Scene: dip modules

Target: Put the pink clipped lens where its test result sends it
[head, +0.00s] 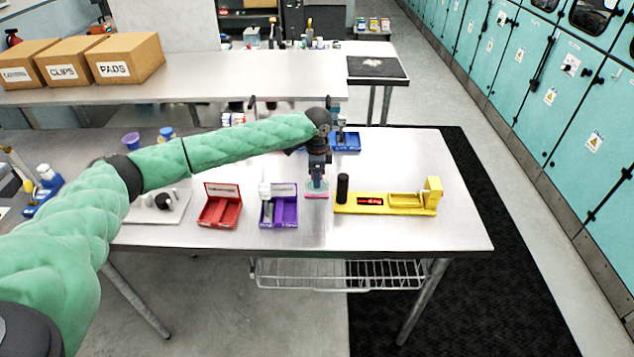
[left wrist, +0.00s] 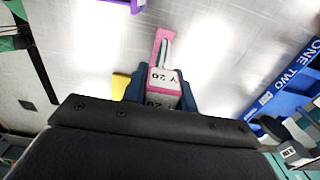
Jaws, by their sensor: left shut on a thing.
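My left gripper (head: 317,183) is shut on the pink clipped lens (head: 317,194) and holds it upright over the table, between the purple tray (head: 280,223) and the yellow tester (head: 388,209). In the left wrist view, the pink clipped lens (left wrist: 160,50) sits between the dark fingers of the left gripper (left wrist: 159,92), with a white label that seems to read "Y 20". The tester has a black post, a small red display and an open trough; the display is too small to read. I cannot tell whether the lens touches the table. My right gripper is out of view.
A red tray (head: 219,212) with a raised lid stands left of the purple tray, which holds a white item. A blue tray (head: 346,142) is at the back and also shows in the left wrist view (left wrist: 285,85).

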